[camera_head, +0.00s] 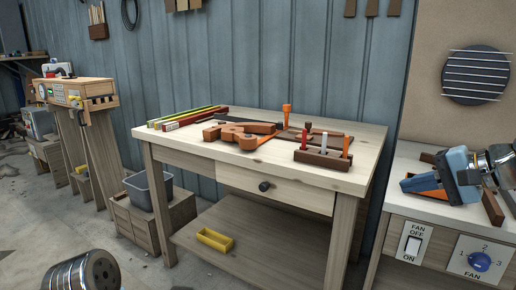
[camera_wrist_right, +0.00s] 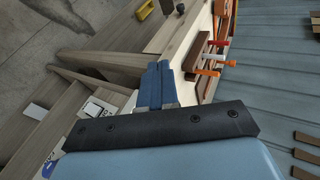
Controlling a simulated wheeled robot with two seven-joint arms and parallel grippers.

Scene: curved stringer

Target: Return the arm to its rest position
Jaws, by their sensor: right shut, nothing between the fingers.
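My right gripper (camera_head: 406,186) is at the right of the head view, in front of and over the right-hand cabinet top. Its blue fingers point left and are closed together, with nothing between them. In the right wrist view the two blue fingers (camera_wrist_right: 158,66) lie side by side, with pale wood and the workbench beyond them. An orange piece (camera_head: 424,191) shows partly behind the gripper in the head view; whether they touch cannot be told. My left gripper is out of view; only a metal arm link of mine shows at the lower left.
A wooden workbench (camera_head: 352,182) stands in the middle with clamps, long level-like bars and a tool rack (camera_head: 322,158) on it. The right cabinet has a fan switch (camera_head: 411,244) and blue dial (camera_head: 480,261). A grey bin (camera_head: 148,190) stands left.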

